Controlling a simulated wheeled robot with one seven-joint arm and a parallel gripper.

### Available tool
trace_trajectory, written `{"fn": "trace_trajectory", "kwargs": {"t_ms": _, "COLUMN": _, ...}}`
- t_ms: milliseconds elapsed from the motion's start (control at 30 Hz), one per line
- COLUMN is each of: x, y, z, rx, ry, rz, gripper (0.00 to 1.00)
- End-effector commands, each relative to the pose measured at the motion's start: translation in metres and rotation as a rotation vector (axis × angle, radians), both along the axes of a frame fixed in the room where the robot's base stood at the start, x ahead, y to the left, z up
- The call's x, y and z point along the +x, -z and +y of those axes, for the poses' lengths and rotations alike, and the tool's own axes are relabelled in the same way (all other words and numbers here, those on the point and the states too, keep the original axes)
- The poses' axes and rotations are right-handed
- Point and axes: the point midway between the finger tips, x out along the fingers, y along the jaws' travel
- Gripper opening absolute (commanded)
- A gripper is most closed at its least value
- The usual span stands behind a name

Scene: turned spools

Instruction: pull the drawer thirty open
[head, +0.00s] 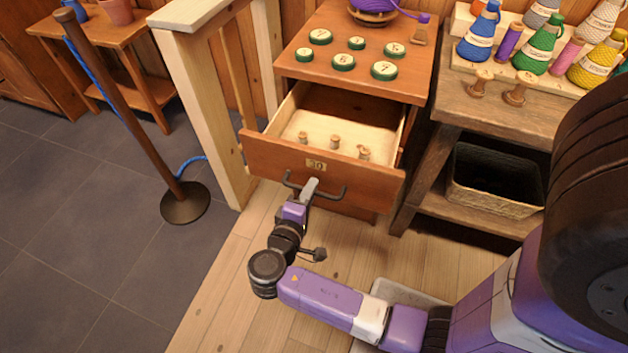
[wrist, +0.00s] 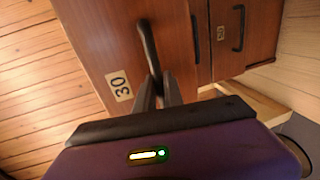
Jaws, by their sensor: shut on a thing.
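The drawer thirty (head: 270,160) is part of a wooden cabinet and stands pulled out, with its inside showing. Its front carries a label reading 30 and a dark bar handle (head: 330,193). Several small wooden spools (head: 335,142) stand inside the drawer. My gripper (head: 310,188) is shut on the handle, near its middle. In the wrist view the drawer front (wrist: 105,45) with its 30 label (wrist: 119,86) is close, and the fingers meet at the handle (wrist: 149,45). The exact finger contact is partly hidden.
The cabinet top (head: 420,75) holds several green-rimmed discs and a purple ball of yarn. A workbench (head: 460,105) with cones of thread stands right, a basket (head: 490,185) below it. A rope post (head: 120,100) stands left. Another drawer handle (wrist: 239,28) shows in the wrist view.

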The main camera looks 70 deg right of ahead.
Motion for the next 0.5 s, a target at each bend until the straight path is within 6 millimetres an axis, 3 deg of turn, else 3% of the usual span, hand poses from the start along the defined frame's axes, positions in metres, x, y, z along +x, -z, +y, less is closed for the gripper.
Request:
{"fn": "trace_trajectory", "kwargs": {"t_ms": 367, "x": 0.0001, "y": 0.0009, "z": 0.0019, "rx": 0.002, "ry": -0.001, "rz": 0.001, "gripper": 0.0}}
{"fn": "trace_trajectory", "kwargs": {"t_ms": 400, "x": 0.0002, "y": 0.0009, "z": 0.0018, "rx": 0.002, "ry": -0.001, "rz": 0.001, "gripper": 0.18}}
{"fn": "trace_trajectory", "kwargs": {"t_ms": 500, "x": 0.0002, "y": 0.0008, "z": 0.0017, "rx": 0.001, "ry": -0.001, "rz": 0.001, "gripper": 0.34}}
